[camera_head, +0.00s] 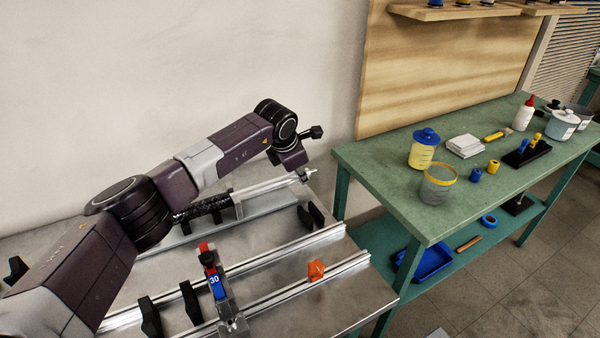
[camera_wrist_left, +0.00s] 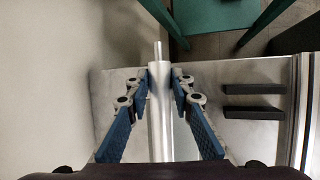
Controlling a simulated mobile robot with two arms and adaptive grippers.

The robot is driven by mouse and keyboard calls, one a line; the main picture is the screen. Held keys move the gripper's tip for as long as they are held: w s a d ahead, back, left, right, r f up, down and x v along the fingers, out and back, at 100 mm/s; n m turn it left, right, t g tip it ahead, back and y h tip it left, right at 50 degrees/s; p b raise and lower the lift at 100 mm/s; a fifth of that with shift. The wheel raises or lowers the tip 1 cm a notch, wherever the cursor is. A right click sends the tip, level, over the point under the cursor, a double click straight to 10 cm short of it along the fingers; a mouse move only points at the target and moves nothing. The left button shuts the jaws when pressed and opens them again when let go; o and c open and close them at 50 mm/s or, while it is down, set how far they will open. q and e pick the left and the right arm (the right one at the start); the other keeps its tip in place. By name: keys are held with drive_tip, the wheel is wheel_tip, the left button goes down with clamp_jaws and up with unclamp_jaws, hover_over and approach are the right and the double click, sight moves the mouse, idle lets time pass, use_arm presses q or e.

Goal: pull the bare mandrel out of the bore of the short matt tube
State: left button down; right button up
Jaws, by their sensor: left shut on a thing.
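The bare mandrel (camera_head: 265,186) is a smooth silver rod lying above the back rail of the metal bench in the head view. Its left part meets the short dark tube (camera_head: 203,208); how much of it sits in the bore cannot be seen. My left gripper (camera_head: 304,174) is at the mandrel's right end, its fingers partly hidden by my wrist. In the left wrist view, the blue-padded fingers (camera_wrist_left: 166,75) are shut on the mandrel (camera_wrist_left: 160,125), one on each side. A thinner stub shows at its far end. The tube is not visible there. My right gripper is not in view.
A blue and red block marked 30 (camera_head: 215,280) stands in front. A green table (camera_head: 385,165) with jars and tools is on the right, past the bench's edge.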

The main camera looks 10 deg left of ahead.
sight(311, 171)
use_arm(q)
drive_tip(key=shift+w+d+f+b, duration=0.15)
drive_tip(key=shift+w+d+b, duration=0.4)
drive_tip(key=shift+d+b, duration=0.35)
drive_tip(key=shift+w+d+b, duration=0.35)
drive_tip(key=shift+d+b, duration=0.05)
drive_tip(key=shift+b, duration=0.05)
drive_tip(key=shift+r, duration=0.2)
